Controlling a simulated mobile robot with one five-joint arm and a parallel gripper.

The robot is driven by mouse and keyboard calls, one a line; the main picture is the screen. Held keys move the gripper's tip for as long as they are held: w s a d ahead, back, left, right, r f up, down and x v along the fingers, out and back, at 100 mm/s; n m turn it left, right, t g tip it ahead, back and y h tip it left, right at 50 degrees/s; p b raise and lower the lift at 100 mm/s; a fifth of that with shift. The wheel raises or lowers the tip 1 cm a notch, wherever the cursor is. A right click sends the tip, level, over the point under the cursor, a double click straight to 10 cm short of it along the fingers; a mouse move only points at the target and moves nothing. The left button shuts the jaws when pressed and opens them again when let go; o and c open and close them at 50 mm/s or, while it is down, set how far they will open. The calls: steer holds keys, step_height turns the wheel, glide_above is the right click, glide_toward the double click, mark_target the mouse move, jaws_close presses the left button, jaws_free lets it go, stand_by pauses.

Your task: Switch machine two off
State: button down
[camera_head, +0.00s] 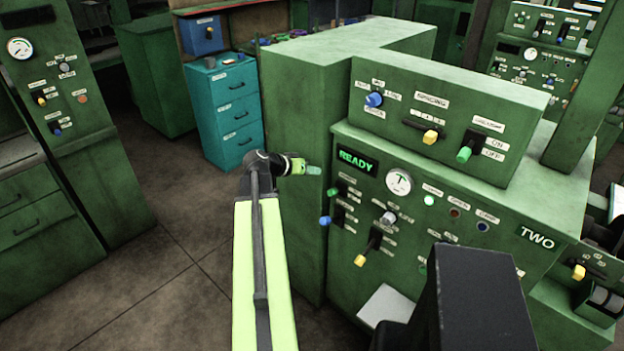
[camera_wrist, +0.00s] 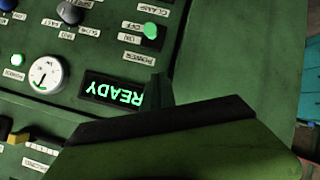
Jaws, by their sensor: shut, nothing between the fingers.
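Machine two (camera_head: 450,215) is the green cabinet marked TWO. Its display (camera_head: 357,160) glows READY; it shows upside down in the wrist view (camera_wrist: 113,91). The green-knobbed power lever (camera_head: 333,191) is at the left of the panel below the display. In the wrist view its knob (camera_wrist: 151,30) stands beside the ON and OFF labels; I cannot tell surely which it is set to. My gripper (camera_head: 313,170) is shut and empty, left of the display and a little above the power lever. Its tip (camera_wrist: 160,88) shows beside the display, apart from the lever knob.
A blue knob (camera_head: 325,221) and a yellow lever (camera_head: 360,260) sit below the power lever. A gauge (camera_head: 399,182) and a lit green lamp (camera_head: 429,201) are to the right. The upper box (camera_head: 470,85) juts above the panel. Floor (camera_head: 150,260) is clear at left.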

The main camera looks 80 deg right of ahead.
mark_target(336, 191)
steer(key=b+x, duration=0.3)
steer(key=x, duration=0.3)
steer(key=shift+f, duration=0.35)
steer(key=f+b, duration=0.1)
steer(key=s+a+f+b, duration=0.1)
steer(key=f+b, duration=0.1)
steer(key=shift+s+a, duration=0.15)
steer(key=shift+a, duration=0.15)
